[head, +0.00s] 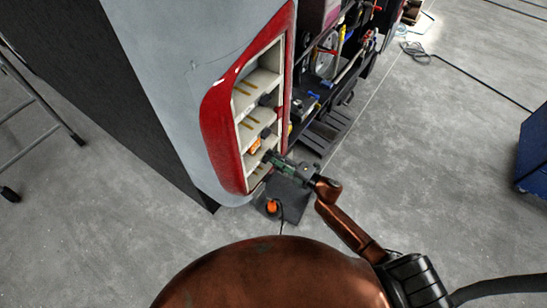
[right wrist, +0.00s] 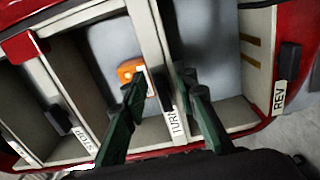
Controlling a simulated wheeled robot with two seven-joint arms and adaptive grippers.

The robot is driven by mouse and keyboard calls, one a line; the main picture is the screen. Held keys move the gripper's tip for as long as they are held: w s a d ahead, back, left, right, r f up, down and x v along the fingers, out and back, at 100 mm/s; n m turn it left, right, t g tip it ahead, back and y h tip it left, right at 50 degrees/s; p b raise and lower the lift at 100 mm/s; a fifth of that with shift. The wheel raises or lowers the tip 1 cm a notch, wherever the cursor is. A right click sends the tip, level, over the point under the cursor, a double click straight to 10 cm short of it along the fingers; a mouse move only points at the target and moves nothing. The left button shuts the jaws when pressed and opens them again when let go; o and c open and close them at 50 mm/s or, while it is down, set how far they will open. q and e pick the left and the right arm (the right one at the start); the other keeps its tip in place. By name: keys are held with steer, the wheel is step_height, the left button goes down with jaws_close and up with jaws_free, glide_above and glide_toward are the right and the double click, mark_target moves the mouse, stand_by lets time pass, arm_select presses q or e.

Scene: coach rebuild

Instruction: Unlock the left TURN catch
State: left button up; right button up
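The light cluster housing is a red-rimmed, cream-walled frame with several compartments; its red rim (head: 221,126) shows in the head view. In the right wrist view, the dark TURN catch (right wrist: 164,92) sits on the divider beside the white TURN label (right wrist: 177,119). My right gripper (right wrist: 161,80) is open, one dark green finger on each side of this catch and divider. I cannot tell whether either finger touches. In the head view the right gripper (head: 268,158) reaches the lower compartments. My left gripper is not in view.
An orange lamp (right wrist: 130,72) sits behind the left finger. The STOP label (right wrist: 83,150) and its dark catch (right wrist: 58,119) are left; the REV label (right wrist: 279,97) and catch (right wrist: 290,59) are right. A tool rack (head: 335,60) stands right of the housing. Open floor lies farther right.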

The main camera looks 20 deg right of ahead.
steer(key=v, duration=1.2)
stand_by(0.4)
